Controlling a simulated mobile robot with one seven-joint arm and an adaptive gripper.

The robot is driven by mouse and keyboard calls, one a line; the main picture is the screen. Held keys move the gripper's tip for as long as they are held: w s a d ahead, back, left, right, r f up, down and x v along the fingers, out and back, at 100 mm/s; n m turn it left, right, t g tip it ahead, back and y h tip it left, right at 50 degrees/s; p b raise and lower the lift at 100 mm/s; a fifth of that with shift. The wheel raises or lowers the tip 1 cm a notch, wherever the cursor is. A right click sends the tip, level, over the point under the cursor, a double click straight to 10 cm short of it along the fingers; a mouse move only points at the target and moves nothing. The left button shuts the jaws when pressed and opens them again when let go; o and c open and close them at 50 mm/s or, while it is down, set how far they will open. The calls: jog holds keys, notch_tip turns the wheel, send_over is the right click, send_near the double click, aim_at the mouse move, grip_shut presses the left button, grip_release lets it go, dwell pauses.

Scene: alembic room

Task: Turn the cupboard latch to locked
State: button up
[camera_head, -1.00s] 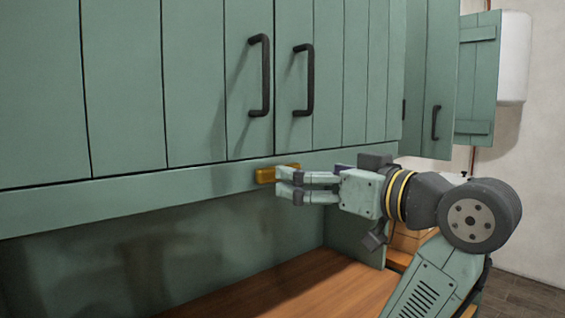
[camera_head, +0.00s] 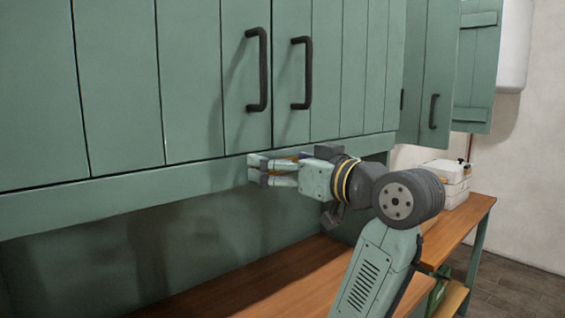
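The latch (camera_head: 287,174) is a small yellow-brass bar on the green rail below the cupboard doors. Only slivers of it show, and my gripper hides most of it, so its exact angle is unclear. My gripper (camera_head: 256,169) lies across the latch, pointing left, with its two fingers one above the other. The fingers stand apart, with a bit of brass showing between them. Whether they touch the latch cannot be seen. The cupboard doors (camera_head: 200,90) are shut, with two black handles above the gripper.
A wooden worktop (camera_head: 270,280) runs below the cupboard. At the right, a white box (camera_head: 445,185) stands on the worktop's far part. Another green door (camera_head: 430,80) with a black handle stands further right. The space under the rail to the left is clear.

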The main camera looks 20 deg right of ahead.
jog(key=c, duration=0.7)
jog(key=shift+m, duration=0.3)
jog(key=m, duration=1.1)
jog(key=d+f+m, duration=0.1)
jog(key=m, duration=0.5)
jog(key=shift+w, duration=0.15)
jog(key=shift+m, duration=0.3)
jog(key=o, duration=1.1)
jog(key=shift+c, duration=0.2)
